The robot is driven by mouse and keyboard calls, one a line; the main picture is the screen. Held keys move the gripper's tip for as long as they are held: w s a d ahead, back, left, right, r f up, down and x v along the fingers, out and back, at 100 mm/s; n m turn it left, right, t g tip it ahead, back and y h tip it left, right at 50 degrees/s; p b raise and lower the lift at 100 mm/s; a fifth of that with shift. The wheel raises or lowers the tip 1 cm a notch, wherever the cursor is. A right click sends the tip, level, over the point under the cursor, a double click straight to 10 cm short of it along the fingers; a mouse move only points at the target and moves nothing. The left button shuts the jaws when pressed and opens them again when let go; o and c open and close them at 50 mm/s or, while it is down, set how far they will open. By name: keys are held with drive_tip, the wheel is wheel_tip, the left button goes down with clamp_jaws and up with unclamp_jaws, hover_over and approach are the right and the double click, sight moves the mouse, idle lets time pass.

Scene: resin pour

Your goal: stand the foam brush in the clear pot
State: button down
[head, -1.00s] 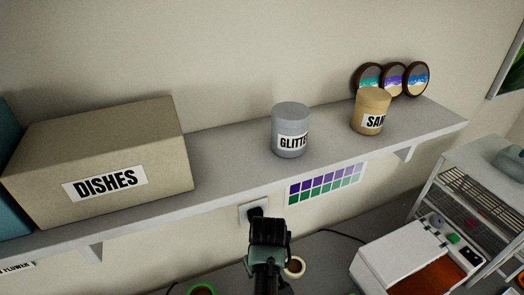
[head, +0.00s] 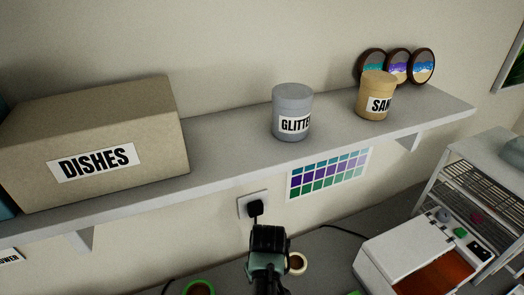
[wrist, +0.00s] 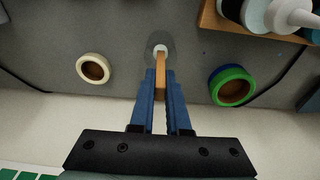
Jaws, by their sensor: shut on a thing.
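My gripper (wrist: 160,98) points down over the grey worktop, its two blue fingers shut on the wooden handle of the foam brush (wrist: 160,68). The handle runs away from the fingers toward the clear pot (wrist: 173,46), a faint see-through round shape on the worktop. A pale round patch shows at the handle's far end, within the pot's outline. I cannot tell whether the brush is inside the pot or above it. In the head view my wrist (head: 268,243) hides the fingers, the brush and the pot.
A cream tape roll (wrist: 81,66) lies left of the pot and a green and blue roll (wrist: 247,82) lies right. A wooden tray (wrist: 212,18) with white bottles is at the wrist view's upper right. A shelf (head: 225,155) holding a DISHES box (head: 130,115) runs above the worktop.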

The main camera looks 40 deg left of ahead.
drive_tip(key=c, duration=0.8)
unclamp_jaws()
drive_tip(key=shift+r, duration=0.1)
drive_tip(key=r, duration=0.4)
drive_tip(key=d+r, duration=0.1)
drive_tip(key=r, duration=0.7)
drive_tip(key=shift+s+d+r+b, duration=0.25)
drive_tip(key=shift+s+r+b, duration=0.1)
drive_tip(key=shift+b, duration=0.05)
